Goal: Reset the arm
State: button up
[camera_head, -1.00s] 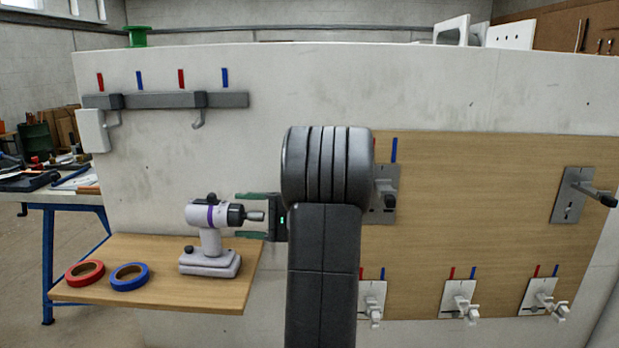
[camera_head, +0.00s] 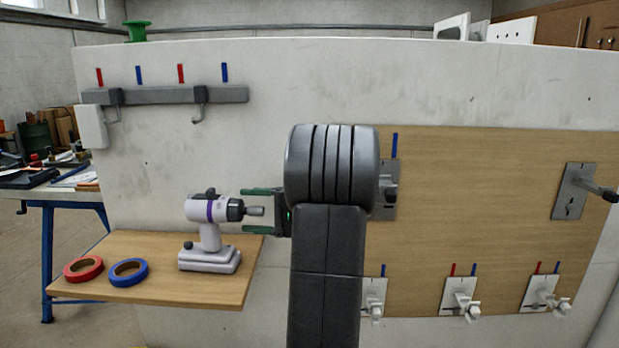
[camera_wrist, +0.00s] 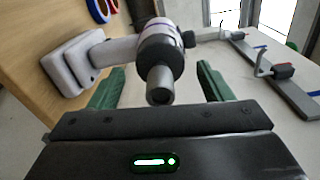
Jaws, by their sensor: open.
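My gripper (camera_head: 262,210) is open, with its green fingers pointing left toward a white and purple drill (camera_head: 208,236). The drill stands upright on its base on a wooden shelf (camera_head: 180,290). In the wrist view, the drill (camera_wrist: 158,52) lies ahead of my gripper (camera_wrist: 158,88), its dark nose pointing at the space between the two fingers. Nothing is held. In the head view, my arm hides part of the wooden panel behind it.
A red tape roll (camera_head: 83,269) and a blue tape roll (camera_head: 128,272) lie on the shelf. A grey hook rail (camera_head: 160,96) is on the wall above. A wooden panel (camera_head: 480,210) at right carries several metal valve fittings. The wall between rail and shelf is clear.

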jog(key=shift+a, duration=1)
jog(key=shift+d+r+m+p, duration=0.15)
jog(key=shift+r+m+p, duration=0.2)
jog(key=shift+p, duration=0.45)
jog(key=shift+d+f+m+p, duration=0.1)
jog(key=shift+m+p, duration=0.35)
jog(key=m+p, duration=0.6)
jog(key=p, duration=0.1)
jog(key=shift+m, duration=0.4)
jog(key=m+p, duration=0.4)
jog(key=shift+f, duration=0.1)
jog(key=d+m+p, duration=0.1)
jog(key=d, duration=0.1)
jog(key=s+d+m+p, duration=0.1)
jog(key=d, duration=0.2)
jog(key=s+d+m+p, duration=0.1)
jog(key=d+m, duration=0.1)
jog(key=d, duration=0.1)
jog(key=shift+d+f, duration=0.1)
jog(key=shift+d, duration=0.15)
jog(key=shift+a, duration=0.1)
jog(key=shift+s, duration=0.15)
